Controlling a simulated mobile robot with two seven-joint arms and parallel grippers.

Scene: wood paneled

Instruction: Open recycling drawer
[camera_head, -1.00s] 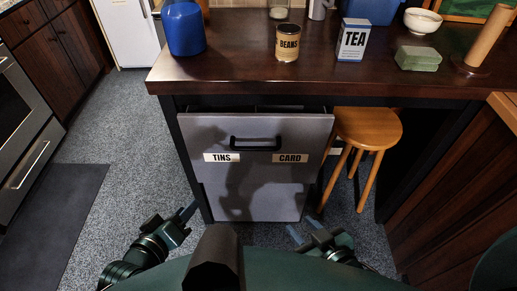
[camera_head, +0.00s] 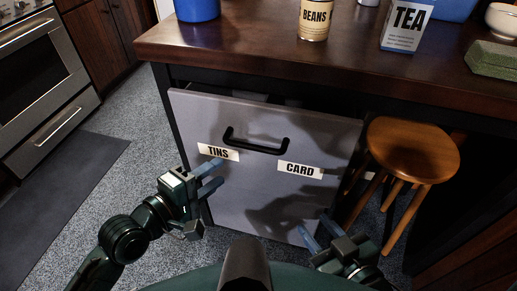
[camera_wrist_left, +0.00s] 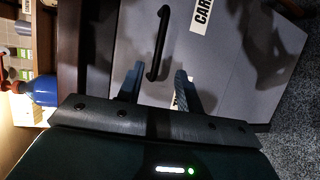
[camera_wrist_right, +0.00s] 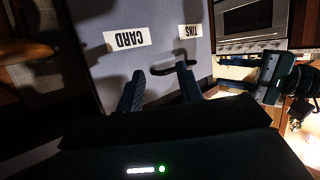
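The grey recycling drawer (camera_head: 240,190) under the counter carries a TINS label (camera_head: 218,152), a CARD label (camera_head: 300,170) and a black bar handle (camera_head: 254,143). A dark gap shows above its front, so it stands slightly out. My left gripper (camera_head: 212,180) is open and empty, in front of the drawer just below the TINS label. In the left wrist view the handle (camera_wrist_left: 159,45) lies beyond the fingers, apart from them. My right gripper (camera_head: 317,236) is open and empty, low at the drawer's right. In the right wrist view the handle (camera_wrist_right: 172,69) shows beyond its fingers.
A wooden stool (camera_head: 412,150) stands close to the drawer's right side. The counter (camera_head: 250,50) above holds a beans tin (camera_head: 314,20), a tea box (camera_head: 407,25) and a green sponge-like block (camera_head: 492,60). An oven (camera_head: 45,75) is at left.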

